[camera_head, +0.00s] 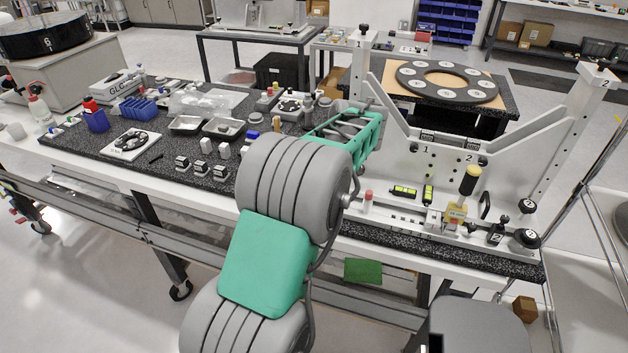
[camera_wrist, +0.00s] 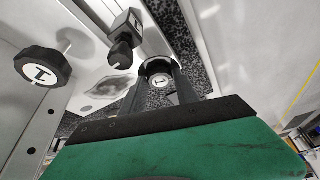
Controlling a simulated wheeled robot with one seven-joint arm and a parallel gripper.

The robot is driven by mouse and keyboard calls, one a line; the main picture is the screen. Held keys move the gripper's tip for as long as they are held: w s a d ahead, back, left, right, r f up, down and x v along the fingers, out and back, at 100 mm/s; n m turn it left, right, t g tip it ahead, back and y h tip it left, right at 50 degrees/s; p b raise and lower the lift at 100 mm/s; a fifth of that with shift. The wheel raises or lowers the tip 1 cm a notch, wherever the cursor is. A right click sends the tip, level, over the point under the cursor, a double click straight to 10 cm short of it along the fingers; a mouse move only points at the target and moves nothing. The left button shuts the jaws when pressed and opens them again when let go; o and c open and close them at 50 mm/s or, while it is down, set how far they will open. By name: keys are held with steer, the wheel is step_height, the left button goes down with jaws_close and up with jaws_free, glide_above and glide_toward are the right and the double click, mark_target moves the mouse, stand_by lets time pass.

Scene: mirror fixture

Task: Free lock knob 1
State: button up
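In the wrist view a round black knob marked 1 (camera_wrist: 160,82) lies between the two dark fingers of my gripper (camera_wrist: 161,88). I cannot tell whether the fingers touch it. A larger black lobed knob marked 1 (camera_wrist: 42,68) is to the left on the pale fixture plate. A small black knob on a grey block (camera_wrist: 124,45) sits between them, clear of the fingers. Which one is lock knob 1 is not certain. In the head view my arm hides this end of the mirror fixture (camera_head: 412,175), and the fingertips cannot be made out.
The fixture's far upright, marked 2 (camera_head: 590,85), stands at the right, with a black knob (camera_head: 527,238) near its foot. Trays (camera_head: 222,129), blocks and bottles crowd the bench to the left.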

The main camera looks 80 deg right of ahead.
steer(key=o, duration=0.4)
steer(key=shift+r, duration=0.1)
steer(key=v, duration=0.7)
steer(key=shift+r, duration=0.25)
steer(key=shift+s, duration=0.1)
